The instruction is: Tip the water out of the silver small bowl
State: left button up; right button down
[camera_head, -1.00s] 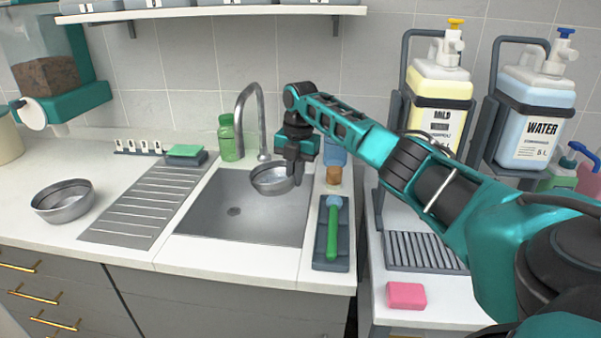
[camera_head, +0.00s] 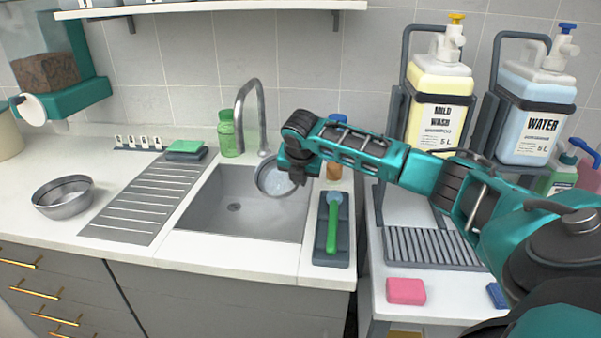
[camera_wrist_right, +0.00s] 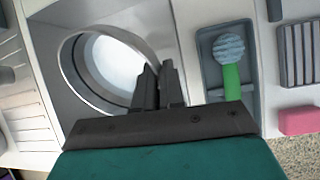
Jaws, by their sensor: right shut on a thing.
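The silver small bowl (camera_head: 262,186) hangs over the sink basin (camera_head: 232,222), below and right of the faucet. It is tilted, its opening turned toward the camera. A pale bluish surface shows inside it, likely water; I cannot make out any stream falling. My right gripper (camera_head: 298,178) is shut on the bowl's right rim. In the right wrist view the bowl (camera_wrist_right: 70,73) shows as a round metal rim with a whitish inside, and the fingers (camera_wrist_right: 158,88) pinch its edge. My left gripper is in no view.
Another metal bowl (camera_head: 62,198) stands on the counter at the left, beside the ribbed drainboard (camera_head: 145,200). The faucet (camera_head: 250,110) rises behind the basin. A green brush (camera_head: 333,230) lies in a grey tray right of the sink. Soap and water dispensers stand at the right.

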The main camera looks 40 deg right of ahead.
jog(key=s+a+t+h+b, duration=0.1)
jog(key=t+h+b, duration=0.1)
jog(key=b, duration=0.2)
jog(key=s+a+t+h+b, duration=0.1)
jog(key=t+h+b, duration=0.2)
jog(key=b, duration=0.1)
jog(key=s+a+f+t+h+b, duration=0.1)
jog(key=t+h+b, duration=0.1)
jog(key=b, duration=0.3)
jog(key=shift+a+n+t+h, duration=0.3)
jog(key=shift+t+h, duration=0.1)
jog(key=shift+h, duration=0.3)
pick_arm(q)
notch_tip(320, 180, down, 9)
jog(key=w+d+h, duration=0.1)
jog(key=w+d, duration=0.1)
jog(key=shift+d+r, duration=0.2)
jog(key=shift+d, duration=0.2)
pick_arm(e)
jog(key=shift+r, duration=0.2)
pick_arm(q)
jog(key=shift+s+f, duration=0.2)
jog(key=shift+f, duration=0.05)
